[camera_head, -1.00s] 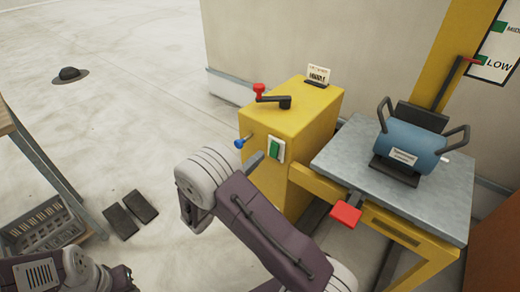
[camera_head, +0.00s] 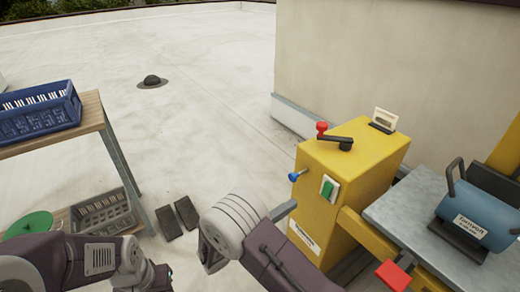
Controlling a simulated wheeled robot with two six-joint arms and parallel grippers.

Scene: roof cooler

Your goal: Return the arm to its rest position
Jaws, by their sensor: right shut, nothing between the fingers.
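My right arm (camera_head: 243,228) reaches in from the bottom, bent, in front of the yellow cabinet's lower left side. Most of my right gripper (camera_head: 283,211) is hidden behind the arm. Only a small grey part shows, close to the cabinet in the picture, and nothing is seen held in it. Whether it touches the cabinet cannot be told. My left arm (camera_head: 98,257) is folded at the bottom left, and its fingers cannot be made out.
The yellow cabinet (camera_head: 350,185) has a red-knobbed crank (camera_head: 333,135), blue knob (camera_head: 294,176) and green switch (camera_head: 327,188). A grey-topped bench (camera_head: 400,212) bears a blue handled device (camera_head: 477,212). Left, a shelf (camera_head: 92,108) holds a blue crate (camera_head: 40,110). Open floor lies behind.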

